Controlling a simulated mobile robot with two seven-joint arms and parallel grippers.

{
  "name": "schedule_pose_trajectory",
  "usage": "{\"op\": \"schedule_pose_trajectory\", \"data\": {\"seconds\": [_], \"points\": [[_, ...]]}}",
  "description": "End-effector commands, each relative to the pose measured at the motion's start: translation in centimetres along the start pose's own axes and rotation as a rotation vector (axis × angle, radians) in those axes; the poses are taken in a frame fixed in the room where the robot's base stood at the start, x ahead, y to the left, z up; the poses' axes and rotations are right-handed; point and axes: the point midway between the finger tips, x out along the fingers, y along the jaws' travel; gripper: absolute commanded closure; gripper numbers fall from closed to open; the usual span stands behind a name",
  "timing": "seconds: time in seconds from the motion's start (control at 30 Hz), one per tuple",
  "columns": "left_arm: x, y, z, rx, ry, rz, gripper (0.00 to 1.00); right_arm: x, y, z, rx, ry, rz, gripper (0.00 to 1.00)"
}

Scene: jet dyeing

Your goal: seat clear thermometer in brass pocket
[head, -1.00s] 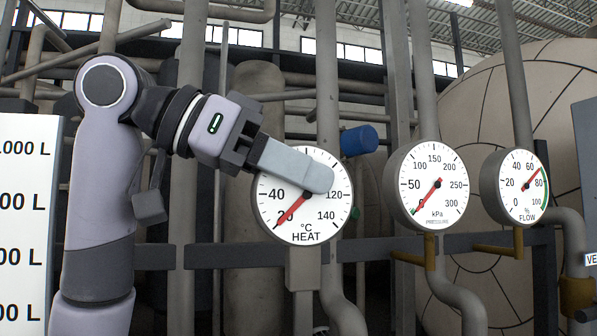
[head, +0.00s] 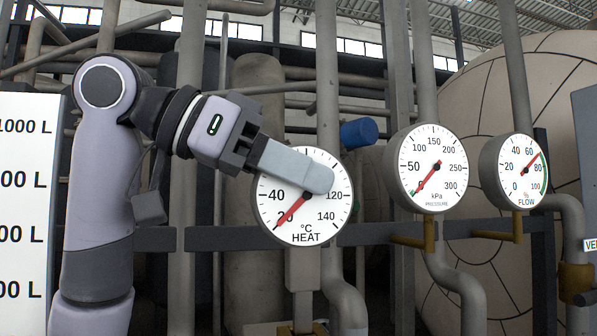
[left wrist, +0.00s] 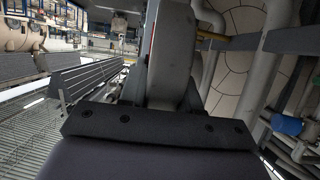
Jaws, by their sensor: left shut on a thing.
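My left gripper (head: 318,180) reaches in from the left across the face of the HEAT gauge in the head view. A brass-coloured fitting (head: 302,329) shows at the bottom edge below the HEAT gauge. I cannot tell whether it is the pocket. My right gripper is out of view.
A blue cylinder (head: 359,133) is behind. A white litre scale (head: 22,235) is at far left.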

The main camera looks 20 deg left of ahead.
Motion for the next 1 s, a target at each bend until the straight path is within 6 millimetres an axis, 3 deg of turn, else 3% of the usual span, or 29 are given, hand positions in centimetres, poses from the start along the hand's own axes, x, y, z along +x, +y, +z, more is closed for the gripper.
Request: {"op": "schedule_pose_trajectory", "data": {"seconds": [1.0], "points": [[1.0,0.0,2.4,0.000,0.002,0.000,1.00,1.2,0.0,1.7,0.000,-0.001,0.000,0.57]]}}
